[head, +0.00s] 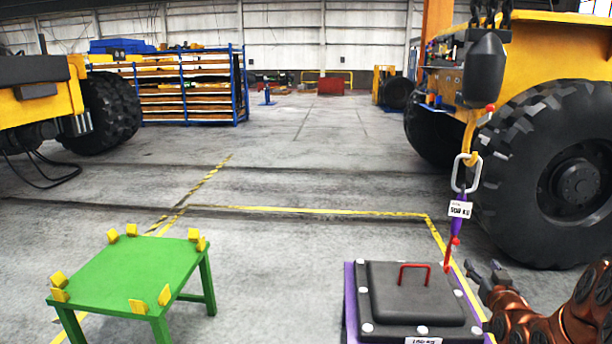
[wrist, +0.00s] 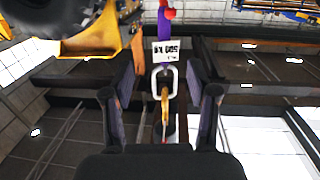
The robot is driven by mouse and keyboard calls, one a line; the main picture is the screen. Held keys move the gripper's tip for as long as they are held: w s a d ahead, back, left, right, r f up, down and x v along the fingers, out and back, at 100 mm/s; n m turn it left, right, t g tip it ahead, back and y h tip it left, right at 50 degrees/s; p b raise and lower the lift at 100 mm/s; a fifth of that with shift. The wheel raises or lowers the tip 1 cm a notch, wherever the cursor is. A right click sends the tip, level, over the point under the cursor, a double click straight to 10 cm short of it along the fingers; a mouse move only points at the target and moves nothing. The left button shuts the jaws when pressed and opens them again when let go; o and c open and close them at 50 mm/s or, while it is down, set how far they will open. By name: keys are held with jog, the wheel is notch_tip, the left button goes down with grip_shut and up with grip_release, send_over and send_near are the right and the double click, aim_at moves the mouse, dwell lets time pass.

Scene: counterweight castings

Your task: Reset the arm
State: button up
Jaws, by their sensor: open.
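My gripper (head: 485,270) is open and empty at the lower right of the head view, just right of the dark casting (head: 385,285). In the wrist view its fingers (wrist: 162,75) stand wide apart. The casting has a red handle (head: 415,267) on its lid. A yellow hook (head: 470,130) hangs from the hoist (head: 485,65) and carries a white link (head: 466,172). Below it hangs a purple sling (head: 456,226) with a label and a red end (head: 451,252). In the wrist view the white link (wrist: 165,80) appears between my fingers, some distance beyond them.
A green table (head: 135,272) with yellow corner blocks stands at left. A loader's big tyre (head: 565,180) is close behind my gripper at right. A blue rack (head: 190,85) stands far back. The floor in the middle is clear, with yellow marking lines (head: 320,211).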

jog(key=s+a+f+n+g+y, duration=0.1)
jog(key=s+a+f+g, duration=0.1)
jog(key=s+a+g, duration=0.45)
jog(key=s+a+f+g, duration=0.3)
jog(key=s+a+g, duration=0.1)
jog(key=s+a, duration=0.5)
jog(key=s+a+r+g+y, duration=0.1)
jog(key=s+a+g, duration=0.3)
jog(key=s, duration=1)
jog(key=s+a+r+n+g+y, duration=0.1)
jog(key=s+a+g, duration=0.3)
jog(key=s, duration=1.1)
jog(key=shift+a+r, duration=0.2)
jog(key=shift+a, duration=1.05)
